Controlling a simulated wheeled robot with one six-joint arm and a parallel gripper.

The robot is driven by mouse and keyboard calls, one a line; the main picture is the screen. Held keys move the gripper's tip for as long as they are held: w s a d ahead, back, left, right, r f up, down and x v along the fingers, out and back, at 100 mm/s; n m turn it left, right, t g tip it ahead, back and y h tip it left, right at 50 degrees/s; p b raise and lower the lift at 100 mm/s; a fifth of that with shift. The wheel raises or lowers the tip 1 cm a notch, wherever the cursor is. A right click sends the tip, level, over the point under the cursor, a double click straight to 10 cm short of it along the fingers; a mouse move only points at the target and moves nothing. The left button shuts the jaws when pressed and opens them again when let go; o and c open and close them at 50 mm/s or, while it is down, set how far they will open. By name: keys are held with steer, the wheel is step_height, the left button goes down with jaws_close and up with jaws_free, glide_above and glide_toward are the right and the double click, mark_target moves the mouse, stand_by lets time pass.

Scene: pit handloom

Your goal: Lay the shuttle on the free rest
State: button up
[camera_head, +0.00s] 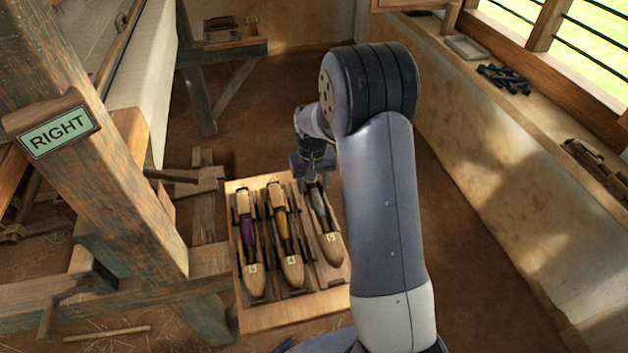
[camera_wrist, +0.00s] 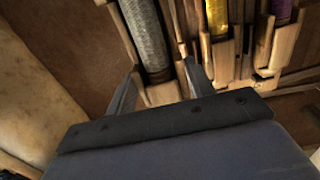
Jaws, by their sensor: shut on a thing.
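My gripper (camera_head: 316,172) is shut on the far end of the shuttle with grey thread (camera_head: 328,235), at the right side of the wooden rest board (camera_head: 290,315). In the wrist view my gripper (camera_wrist: 160,78) has one finger on each side of this shuttle (camera_wrist: 147,35). It lies roughly in line with its neighbours; I cannot tell whether it touches the board. A shuttle with purple thread (camera_head: 249,240) lies at the left of the board and one with yellow thread (camera_head: 286,245) in the middle. My arm covers the board's right edge.
A loom post with a RIGHT sign (camera_head: 60,131) and its lower beams stand at the left. A small bench (camera_head: 235,48) at the back carries more tools. A plastered wall with a sill (camera_head: 500,95) runs along the right. Floor is bare between board and wall.

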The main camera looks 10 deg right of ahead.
steer(key=shift+w+r, duration=0.1)
steer(key=shift+w, duration=0.45)
steer(key=shift+f+b, duration=3)
steer(key=shift+f, duration=1.2)
steer(key=o, duration=1.2)
steer(key=shift+o, duration=0.2)
steer(key=shift+r+p, duration=2.7)
steer(key=shift+r, duration=1.35)
steer(key=shift+f, duration=0.2)
